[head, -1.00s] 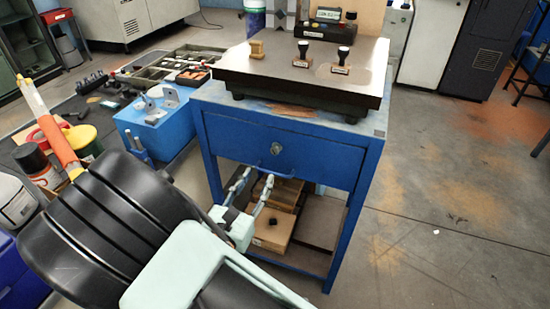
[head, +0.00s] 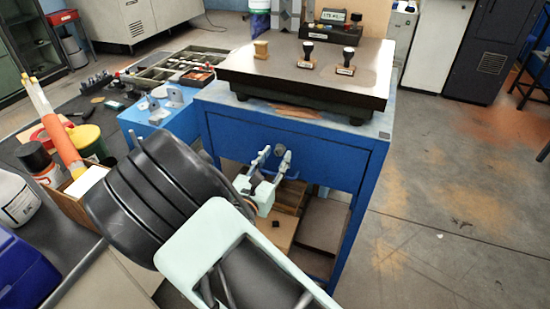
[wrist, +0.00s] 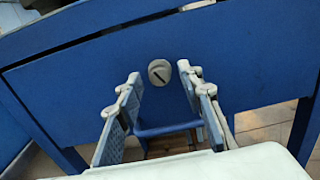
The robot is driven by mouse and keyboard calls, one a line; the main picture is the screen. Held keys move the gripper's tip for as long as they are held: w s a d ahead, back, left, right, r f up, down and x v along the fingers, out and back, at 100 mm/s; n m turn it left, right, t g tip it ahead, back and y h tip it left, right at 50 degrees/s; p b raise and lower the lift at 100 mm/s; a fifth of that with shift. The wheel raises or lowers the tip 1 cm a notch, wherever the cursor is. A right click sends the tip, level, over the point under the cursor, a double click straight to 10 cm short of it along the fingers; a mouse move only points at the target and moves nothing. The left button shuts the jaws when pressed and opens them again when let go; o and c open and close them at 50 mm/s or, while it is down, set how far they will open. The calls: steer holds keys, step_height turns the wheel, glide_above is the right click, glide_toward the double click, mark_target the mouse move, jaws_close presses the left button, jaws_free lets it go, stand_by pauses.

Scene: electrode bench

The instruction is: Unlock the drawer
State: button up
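A blue bar handle (wrist: 167,128) sits below the lock. My gripper (head: 269,152) is in front of the drawer at lock height and largely hides the lock in the head view. In the wrist view its two fingers (wrist: 160,82) are apart, one on each side of the lock, with nothing between them. I cannot tell whether the fingertips touch the drawer front.
A dark plate (head: 300,75) on the bench carries several stamps. A blue box (head: 155,115) stands left of the bench. Wooden boxes lie on the lower shelf (head: 325,225). The cluttered table is on the left; the floor (head: 450,220) at right is clear.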

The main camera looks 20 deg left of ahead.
jaws_close()
steer(key=shift+p, duration=0.4)
steer(key=shift+r+n+p, duration=0.15)
steer(key=shift+n+p, duration=0.5)
steer(key=shift+n, duration=0.15)
steer(key=n+p, duration=0.6)
steer(key=n, duration=0.1)
steer(key=shift+d+n+p, duration=0.1)
steer(key=shift+n+p, duration=0.95)
steer(key=shift+n, duration=0.65)
